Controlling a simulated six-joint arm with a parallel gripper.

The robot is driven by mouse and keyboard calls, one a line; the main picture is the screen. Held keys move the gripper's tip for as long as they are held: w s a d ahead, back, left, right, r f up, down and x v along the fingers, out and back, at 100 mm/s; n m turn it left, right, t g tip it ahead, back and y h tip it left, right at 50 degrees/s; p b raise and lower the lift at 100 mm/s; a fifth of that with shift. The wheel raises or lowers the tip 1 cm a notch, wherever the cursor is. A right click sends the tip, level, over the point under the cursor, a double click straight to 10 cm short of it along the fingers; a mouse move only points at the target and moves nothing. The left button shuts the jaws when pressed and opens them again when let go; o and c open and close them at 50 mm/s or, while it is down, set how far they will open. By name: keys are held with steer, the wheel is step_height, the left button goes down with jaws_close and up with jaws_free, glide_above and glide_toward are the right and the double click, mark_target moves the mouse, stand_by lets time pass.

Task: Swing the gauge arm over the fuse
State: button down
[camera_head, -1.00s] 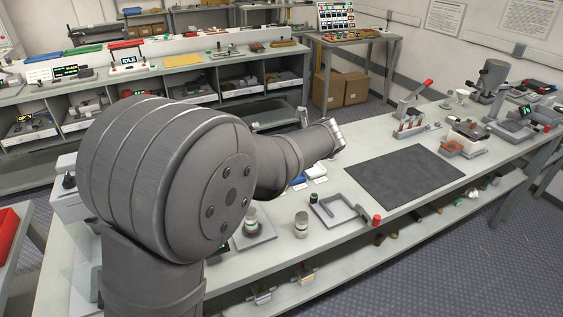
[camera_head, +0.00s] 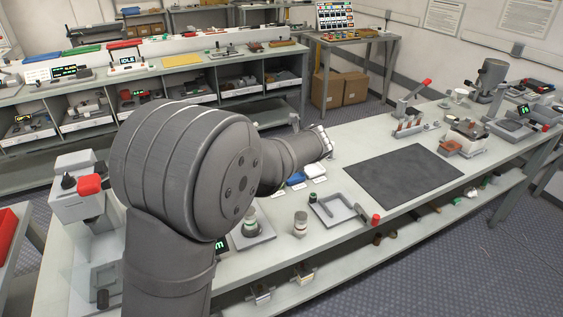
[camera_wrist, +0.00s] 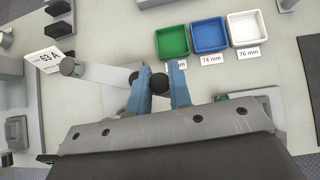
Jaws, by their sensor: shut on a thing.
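In the wrist view my gripper (camera_wrist: 161,88) has its two blue fingers closed on a black round knob (camera_wrist: 158,82). A pale flat bar (camera_wrist: 103,75), which looks like the gauge arm, runs left from the fingers. Its left end lies by a grey cylinder (camera_wrist: 69,67) beside a "63 A" tag (camera_wrist: 43,59). I cannot tell whether that cylinder is the fuse or a post, nor whether the bar lies over it. In the head view my arm hides the gripper and the gauge.
Green (camera_wrist: 173,41), blue (camera_wrist: 209,36) and white (camera_wrist: 243,29) trays with mm labels lie beyond the fingers. In the head view, a red-handled device (camera_head: 78,195) stands left of my arm, a jar (camera_head: 300,224) right of it. A dark mat (camera_head: 402,176) lies clear.

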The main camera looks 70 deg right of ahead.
steer(key=shift+a, duration=0.1)
steer(key=s+a+m+g+h, duration=0.1)
steer(key=a+m+g+h, duration=0.1)
steer(key=a+m+g, duration=0.2)
steer(key=shift+a+m, duration=1.1)
steer(key=shift+a, duration=0.35)
steer(key=c, duration=1.3)
jaws_free()
steer(key=shift+s+a, duration=0.1)
steer(key=v, duration=1.7)
steer(key=shift+a, duration=0.35)
